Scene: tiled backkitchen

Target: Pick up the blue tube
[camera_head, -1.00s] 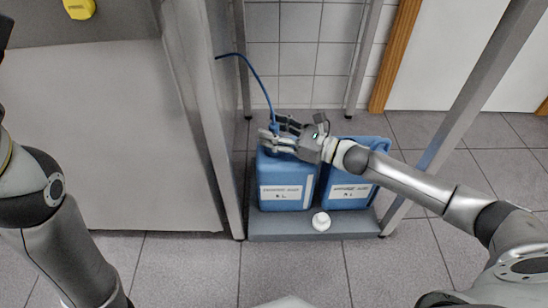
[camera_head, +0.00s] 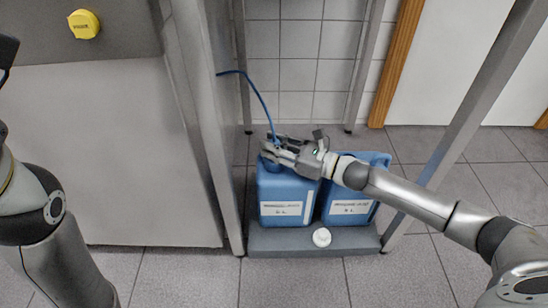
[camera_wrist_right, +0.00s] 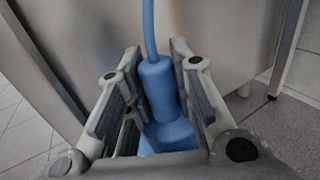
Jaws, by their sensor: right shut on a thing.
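The blue tube (camera_head: 261,96) is thin and curved. In the head view it rises from the left jug's top and bends left to the metal cabinet's edge. In the right wrist view the tube (camera_wrist_right: 149,28) runs down into a thicker blue end piece (camera_wrist_right: 159,88). My right gripper (camera_head: 268,148) is at the top of the left blue jug (camera_head: 286,192). In the wrist view its fingers (camera_wrist_right: 156,72) stand on both sides of the thick end and are shut on it. The fingers partly hide the jug's opening. My left arm shows at the left edge, but its gripper is out of view.
A second blue jug (camera_head: 348,207) stands right of the first, both on a low grey shelf (camera_head: 285,243). Metal posts (camera_head: 480,95) frame the shelf. A large metal cabinet (camera_head: 110,150) is at left.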

